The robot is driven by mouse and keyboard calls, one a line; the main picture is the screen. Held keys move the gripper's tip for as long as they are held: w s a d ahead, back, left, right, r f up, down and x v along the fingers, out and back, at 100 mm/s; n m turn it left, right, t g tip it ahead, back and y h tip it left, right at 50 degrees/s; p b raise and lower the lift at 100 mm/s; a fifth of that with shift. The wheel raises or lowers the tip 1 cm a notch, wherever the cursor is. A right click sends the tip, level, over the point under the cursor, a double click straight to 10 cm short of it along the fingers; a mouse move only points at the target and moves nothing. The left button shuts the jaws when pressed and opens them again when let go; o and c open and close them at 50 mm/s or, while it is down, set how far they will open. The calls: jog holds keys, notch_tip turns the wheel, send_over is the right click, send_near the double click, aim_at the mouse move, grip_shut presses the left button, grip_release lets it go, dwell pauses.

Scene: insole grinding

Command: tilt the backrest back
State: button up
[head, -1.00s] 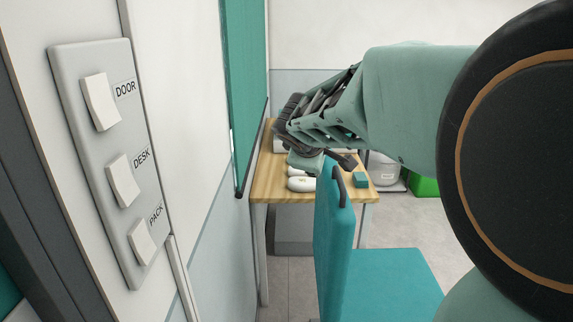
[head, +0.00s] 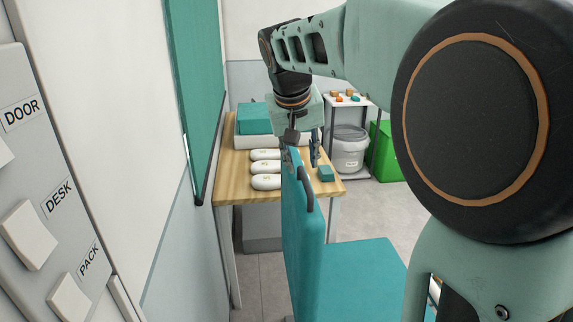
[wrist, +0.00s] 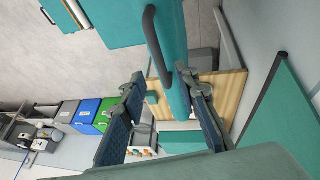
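The teal chair backrest (head: 302,240) stands upright, with a dark curved handle (head: 305,186) on its right face. The backrest also shows in the wrist view (wrist: 173,45), as does the handle (wrist: 153,40). My gripper (head: 303,158) points down over the backrest's top edge. In the wrist view my gripper (wrist: 163,82) is open, its fingers spread on either side of that edge. The right finger is close to the backrest; I cannot tell if it touches. The left finger stands apart from it.
The teal seat (head: 362,278) extends right. Beyond is a wooden desk (head: 232,190) with several white insole-like pieces (head: 265,168) and a small teal block (head: 326,173). A bucket (head: 349,148) and green bin (head: 385,150) stand behind. The wall switch panel (head: 45,200) is close on the left.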

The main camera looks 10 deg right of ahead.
aim_at(305, 179)
jog(key=x, duration=0.6)
jog(key=shift+f, duration=0.1)
jog(key=shift+c, duration=0.3)
grip_shut()
